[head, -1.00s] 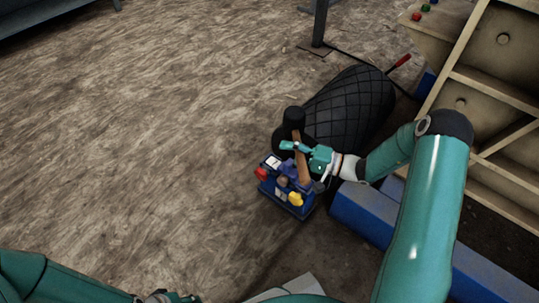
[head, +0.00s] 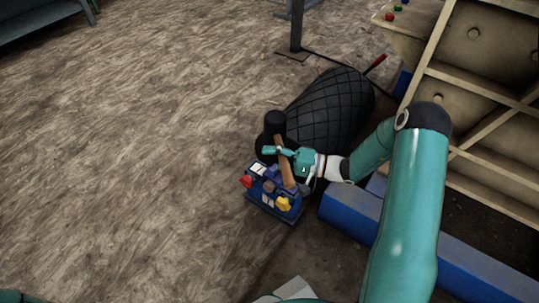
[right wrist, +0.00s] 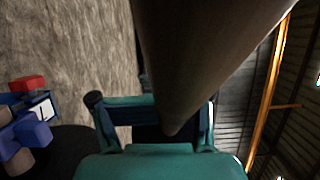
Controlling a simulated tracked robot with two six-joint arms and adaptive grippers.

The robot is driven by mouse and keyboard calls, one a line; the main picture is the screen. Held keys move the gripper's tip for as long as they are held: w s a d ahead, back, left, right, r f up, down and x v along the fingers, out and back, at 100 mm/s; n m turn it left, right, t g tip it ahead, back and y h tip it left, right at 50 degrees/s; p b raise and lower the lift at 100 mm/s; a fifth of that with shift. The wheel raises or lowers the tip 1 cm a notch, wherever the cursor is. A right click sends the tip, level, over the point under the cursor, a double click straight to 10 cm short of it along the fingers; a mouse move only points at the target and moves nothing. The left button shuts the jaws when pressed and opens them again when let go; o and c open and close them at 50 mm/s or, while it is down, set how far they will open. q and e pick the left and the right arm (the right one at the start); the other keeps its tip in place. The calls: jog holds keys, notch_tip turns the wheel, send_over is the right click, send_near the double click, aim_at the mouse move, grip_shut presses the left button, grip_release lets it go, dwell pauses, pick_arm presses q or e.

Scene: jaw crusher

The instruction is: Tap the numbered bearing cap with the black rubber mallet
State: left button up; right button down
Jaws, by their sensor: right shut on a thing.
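The black rubber mallet has a black head (head: 275,122) and a brown wooden handle (head: 286,170). My right gripper (head: 283,151) is shut on the handle just below the head. The mallet stands nearly upright with its head up, and its lower end overlaps a blue tool tray in the head view; I cannot tell whether it touches the tray. In the right wrist view the handle (right wrist: 200,60) runs large across the top, between the fingers. I cannot make out the numbered bearing cap in either view. My left gripper is not in view.
The blue tool tray (head: 270,211) holds several red, yellow and white items. A black mesh-covered rounded guard (head: 335,110) lies just behind. A blue beam (head: 350,213) and the cream ribbed crusher frame (head: 490,85) stand at the right. The floor at left is clear.

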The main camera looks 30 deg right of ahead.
pick_arm(q)
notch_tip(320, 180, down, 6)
jog(key=b, duration=0.5)
pick_arm(e)
notch_tip(320, 180, down, 14)
pick_arm(q)
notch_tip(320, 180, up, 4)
jog(key=p, duration=0.4)
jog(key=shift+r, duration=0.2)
pick_arm(e)
notch_tip(320, 180, up, 5)
jog(key=shift+f, duration=0.1)
